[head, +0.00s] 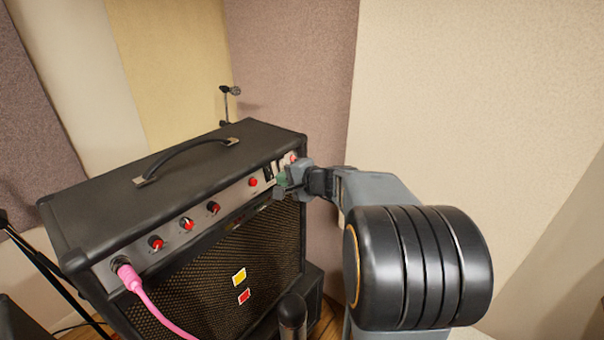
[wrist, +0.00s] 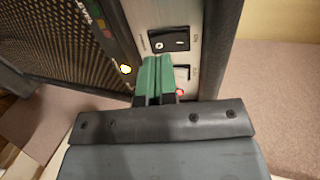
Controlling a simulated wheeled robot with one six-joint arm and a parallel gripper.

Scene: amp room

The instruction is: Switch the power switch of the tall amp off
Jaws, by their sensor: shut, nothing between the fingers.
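The tall amp (head: 200,170) is a black cabinet with a silver control strip along its top front edge. My gripper (head: 281,181) is shut and empty at the right end of that strip. In the wrist view its green fingers (wrist: 155,66) are together in front of the panel. A black rocker switch (wrist: 168,40) shows just beyond the fingertips. A second switch (wrist: 183,73) lies beside the fingers, partly hidden by them. A small red light or button (wrist: 180,91) shows below it.
Several red-capped knobs (head: 187,224) line the strip, and a pink cable (head: 131,280) plugs in at its left end. A carrying handle (head: 185,155) is on top. A microphone stand (head: 226,100) stands behind. A bare wall (head: 480,90) is on the right.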

